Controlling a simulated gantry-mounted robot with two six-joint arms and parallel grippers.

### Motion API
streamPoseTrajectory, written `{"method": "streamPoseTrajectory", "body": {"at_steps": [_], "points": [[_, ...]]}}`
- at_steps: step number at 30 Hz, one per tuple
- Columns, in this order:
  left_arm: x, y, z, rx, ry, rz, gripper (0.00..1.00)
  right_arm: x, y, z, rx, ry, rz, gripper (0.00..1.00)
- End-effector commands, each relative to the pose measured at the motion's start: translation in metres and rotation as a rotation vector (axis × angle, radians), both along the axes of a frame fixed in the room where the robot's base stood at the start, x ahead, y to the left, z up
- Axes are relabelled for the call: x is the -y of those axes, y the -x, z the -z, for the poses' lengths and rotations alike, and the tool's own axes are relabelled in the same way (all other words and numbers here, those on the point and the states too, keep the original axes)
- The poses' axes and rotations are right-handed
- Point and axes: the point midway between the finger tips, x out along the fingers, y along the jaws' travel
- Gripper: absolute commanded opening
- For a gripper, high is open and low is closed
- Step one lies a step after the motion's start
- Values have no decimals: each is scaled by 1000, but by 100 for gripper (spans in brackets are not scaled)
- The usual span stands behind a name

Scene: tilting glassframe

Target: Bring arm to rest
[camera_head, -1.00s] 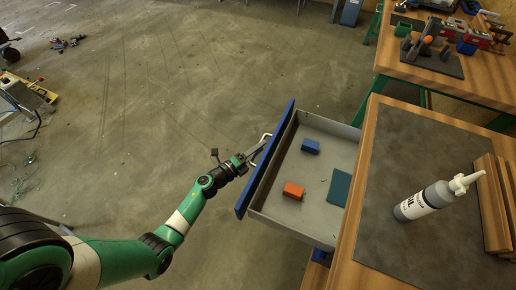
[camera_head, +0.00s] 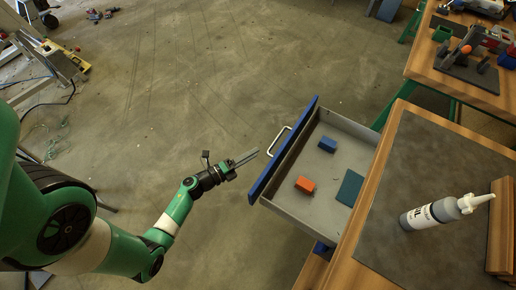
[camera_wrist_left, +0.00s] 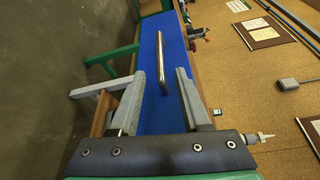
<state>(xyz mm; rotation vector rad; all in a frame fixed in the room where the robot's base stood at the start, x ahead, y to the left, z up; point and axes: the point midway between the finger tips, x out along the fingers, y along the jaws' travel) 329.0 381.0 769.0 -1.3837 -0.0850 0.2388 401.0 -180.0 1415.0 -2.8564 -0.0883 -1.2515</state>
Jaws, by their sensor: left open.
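My left gripper (camera_head: 246,156) is open and empty, in free air to the left of the open drawer. The drawer has a blue front (camera_head: 283,150) with a metal bar handle (camera_head: 278,141), and the gripper is apart from it. In the left wrist view the blue front (camera_wrist_left: 160,100) and the handle (camera_wrist_left: 187,68) show beyond the two open fingers (camera_wrist_left: 161,92). Inside the drawer lie a blue block (camera_head: 327,144), an orange block (camera_head: 305,185) and a flat teal piece (camera_head: 349,188). My right gripper is not in view.
The workbench (camera_head: 410,262) with a dark mat stands at the right, with a grey and white bottle (camera_head: 437,212) and a wooden block on it. A second bench (camera_head: 425,62) with tools is at the back right. The floor around my left arm is clear.

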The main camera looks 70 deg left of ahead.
Motion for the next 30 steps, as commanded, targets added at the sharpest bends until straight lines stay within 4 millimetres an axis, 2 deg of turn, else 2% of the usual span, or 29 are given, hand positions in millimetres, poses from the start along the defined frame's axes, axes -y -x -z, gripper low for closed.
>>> {"method": "streamPoseTrajectory", "body": {"at_steps": [15,17,19,20,23,26,27,29,30], "points": [[0,0,0,0,0,0,47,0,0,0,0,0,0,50],[-3,-3,-4,9,-2,-3,47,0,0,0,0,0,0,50],[-11,-10,-19,40,-6,-18,47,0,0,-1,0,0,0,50],[-16,-16,-30,64,-8,-27,47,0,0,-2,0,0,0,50],[-38,-42,-86,187,-1,-67,47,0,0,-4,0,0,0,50],[-57,-72,-167,369,53,-106,47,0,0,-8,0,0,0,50],[-61,-83,-203,449,88,-114,47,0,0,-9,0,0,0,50],[-63,-97,-255,569,162,-115,47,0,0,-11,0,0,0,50],[-61,-104,-291,649,223,-105,47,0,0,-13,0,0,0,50]]}}
